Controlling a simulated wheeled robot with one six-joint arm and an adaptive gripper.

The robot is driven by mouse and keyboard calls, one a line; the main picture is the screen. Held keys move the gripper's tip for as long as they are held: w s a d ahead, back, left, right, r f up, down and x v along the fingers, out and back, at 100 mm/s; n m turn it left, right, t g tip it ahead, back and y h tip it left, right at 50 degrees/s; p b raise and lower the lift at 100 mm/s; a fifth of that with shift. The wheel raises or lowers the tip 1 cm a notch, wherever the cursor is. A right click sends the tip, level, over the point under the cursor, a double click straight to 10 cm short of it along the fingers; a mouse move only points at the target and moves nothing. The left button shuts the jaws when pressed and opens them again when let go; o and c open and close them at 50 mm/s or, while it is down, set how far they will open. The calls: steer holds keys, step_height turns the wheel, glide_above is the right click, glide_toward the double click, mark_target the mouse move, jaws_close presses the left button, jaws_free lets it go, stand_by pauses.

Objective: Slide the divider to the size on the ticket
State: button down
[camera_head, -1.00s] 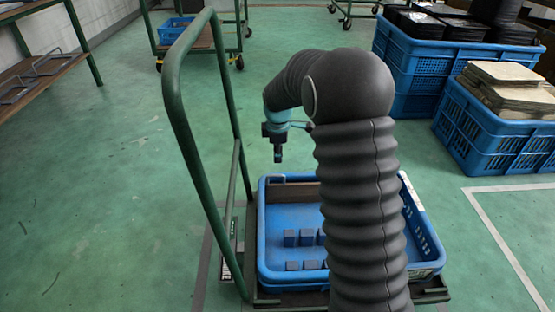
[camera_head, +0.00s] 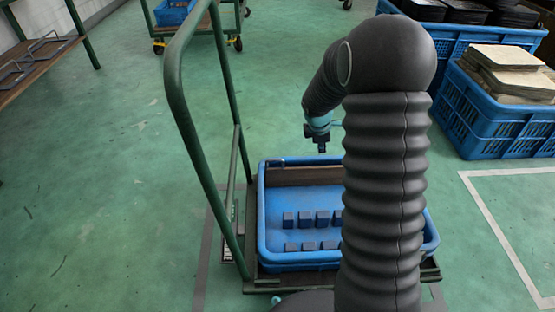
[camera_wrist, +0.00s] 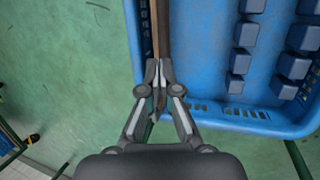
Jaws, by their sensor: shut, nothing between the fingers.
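The divider (camera_head: 305,175) is a brown panel standing across the far end of the blue tray (camera_head: 262,215). In the wrist view the divider (camera_wrist: 163,30) is a thin brown strip beside the tray wall. My gripper (camera_wrist: 159,72) is shut and empty, its tips over the strip's near end by the tray rim; I cannot tell if they touch. In the head view my gripper (camera_head: 321,143) is above the tray's far end, and my arm hides the tray's right part. No readable ticket shows.
Two rows of dark blue-grey blocks (camera_head: 306,219) stand in the tray, with bare floor between them and the divider. The tray rests on a green-framed cart whose tall handle (camera_head: 183,120) rises at left. Blue crates (camera_head: 500,115) stand at right.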

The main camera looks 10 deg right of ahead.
steer(key=s+a+f+t+y, duration=0.2)
steer(key=s+a+y, duration=0.1)
steer(key=a+y, duration=0.15)
steer(key=s+a+f+t+y, duration=0.1)
steer(key=s+a+t+y, duration=0.15)
steer(key=a, duration=0.35)
steer(key=w+a+f+m+b, duration=0.1)
steer(key=w+a+f, duration=0.2)
steer(key=w+f, duration=0.4)
steer(key=shift+w+g, duration=0.35)
steer(key=shift+w, duration=0.95)
